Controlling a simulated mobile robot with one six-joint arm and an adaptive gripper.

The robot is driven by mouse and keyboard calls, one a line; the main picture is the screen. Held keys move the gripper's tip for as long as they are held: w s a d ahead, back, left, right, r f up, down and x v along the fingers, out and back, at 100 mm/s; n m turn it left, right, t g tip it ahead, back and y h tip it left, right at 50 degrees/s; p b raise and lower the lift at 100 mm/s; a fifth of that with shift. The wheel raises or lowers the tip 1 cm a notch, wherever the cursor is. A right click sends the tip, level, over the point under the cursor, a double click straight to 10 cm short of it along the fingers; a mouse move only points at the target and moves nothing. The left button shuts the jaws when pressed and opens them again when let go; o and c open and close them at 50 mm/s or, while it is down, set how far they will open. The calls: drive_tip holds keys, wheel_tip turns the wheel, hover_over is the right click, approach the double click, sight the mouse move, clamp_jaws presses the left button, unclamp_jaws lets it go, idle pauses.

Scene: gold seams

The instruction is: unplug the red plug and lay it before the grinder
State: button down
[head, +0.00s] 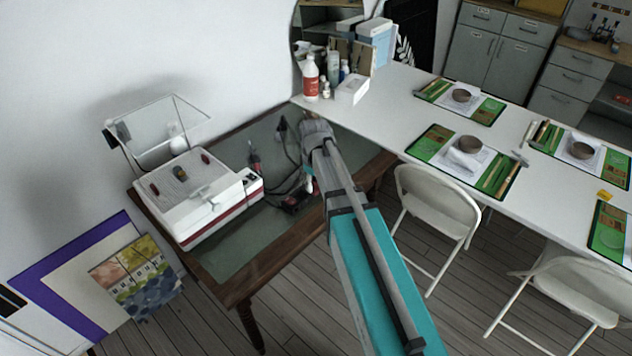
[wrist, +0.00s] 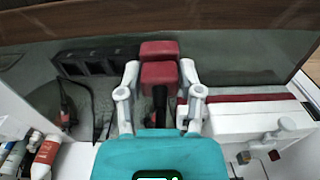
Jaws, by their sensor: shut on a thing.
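My gripper (wrist: 160,85) is shut on the red plug (wrist: 160,75), a finger on each side. A second red block (wrist: 160,48) shows just beyond it; I cannot tell if it is part of the same plug. A black socket strip (wrist: 95,62) lies to the left of the plug; I cannot tell whether the plug is seated in it. In the head view my arm hides most of the gripper, and a dark red and black piece (head: 293,203) shows beside it. The grinder (head: 205,195), a white box with a red stripe and clear shield, stands left on the dark bench.
A red and black hand tool (head: 253,158) with a cord lies behind the grinder's right end. Bottles (head: 311,78) and a white box (head: 352,90) stand on the white table. The dark bench top (head: 235,250) is clear in front of the grinder's right end.

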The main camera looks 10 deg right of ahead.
sight(314, 180)
drive_tip(key=shift+r, duration=0.15)
drive_tip(key=shift+r+p, duration=2.4)
drive_tip(key=shift+p, duration=0.15)
drive_tip(key=shift+s+a+f, duration=0.25)
drive_tip(key=shift+s+a, duration=0.05)
drive_tip(key=shift+a, duration=0.1)
drive_tip(key=s+a+f+b, duration=0.3)
drive_tip(key=s+a, duration=0.3)
drive_tip(key=a, duration=0.1)
drive_tip(key=s+a+f+b, duration=0.3)
drive_tip(key=s+a, duration=0.3)
drive_tip(key=a, duration=0.1)
drive_tip(key=shift+b, duration=0.3)
drive_tip(key=shift+w, duration=0.1)
